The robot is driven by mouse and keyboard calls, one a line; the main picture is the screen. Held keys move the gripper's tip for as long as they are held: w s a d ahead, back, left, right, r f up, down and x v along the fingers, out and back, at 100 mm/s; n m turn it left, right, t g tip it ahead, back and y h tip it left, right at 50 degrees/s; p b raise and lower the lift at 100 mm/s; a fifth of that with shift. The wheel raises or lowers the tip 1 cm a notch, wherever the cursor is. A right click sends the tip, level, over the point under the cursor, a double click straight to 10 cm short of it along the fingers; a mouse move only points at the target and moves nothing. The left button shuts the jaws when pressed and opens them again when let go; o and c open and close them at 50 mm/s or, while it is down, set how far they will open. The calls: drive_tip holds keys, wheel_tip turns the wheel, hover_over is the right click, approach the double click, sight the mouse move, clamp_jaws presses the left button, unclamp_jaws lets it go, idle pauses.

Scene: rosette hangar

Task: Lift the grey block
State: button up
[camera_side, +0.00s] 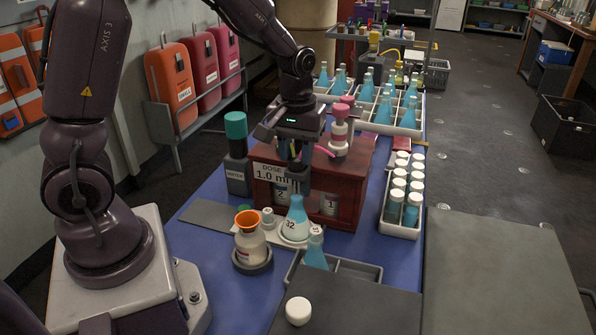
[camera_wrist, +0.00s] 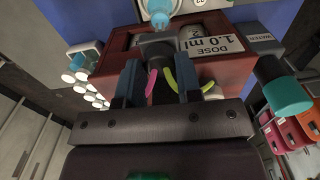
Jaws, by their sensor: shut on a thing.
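My gripper (camera_side: 297,178) points down in front of the red-brown dose box, just above the flask marked 32. In the wrist view its two blue-grey fingers (camera_wrist: 159,80) are closed on a dark grey block (camera_wrist: 157,46) between them. The block's lower end is close to the neck of the blue-filled flask (camera_side: 297,219); I cannot tell whether they touch. The flask stands upright on a white round plate (camera_side: 293,240), and its top shows in the wrist view (camera_wrist: 162,18). The fingers hide much of the block.
The dose box (camera_side: 348,190) stands close behind my gripper, with a pink-capped bottle (camera_side: 338,132) on top. An orange-funnelled bottle (camera_side: 249,238) and another blue flask (camera_side: 316,250) stand nearby. A teal-capped water bottle (camera_side: 237,150) is left; a rack of white-capped vials (camera_side: 402,230) is right.

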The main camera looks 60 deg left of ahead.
drive_tip(key=shift+r, duration=1.5)
drive_tip(key=o, duration=0.7)
drive_tip(key=shift+r, duration=3.45)
drive_tip(key=s+d+r+m+t, duration=0.1)
drive_tip(key=s+d+m+t, duration=0.1)
drive_tip(key=s+m, duration=0.1)
drive_tip(key=s+d+r+m+t, duration=0.1)
drive_tip(key=s+d+r+m, duration=0.1)
drive_tip(key=s, duration=0.4)
drive_tip(key=s+d+r+m+t, duration=0.2)
drive_tip(key=s+d+m, duration=0.1)
drive_tip(key=s+m, duration=0.1)
drive_tip(key=shift+s+r+t, duration=0.1)
drive_tip(key=shift+s+t, duration=0.2)
drive_tip(key=shift+s, duration=0.35)
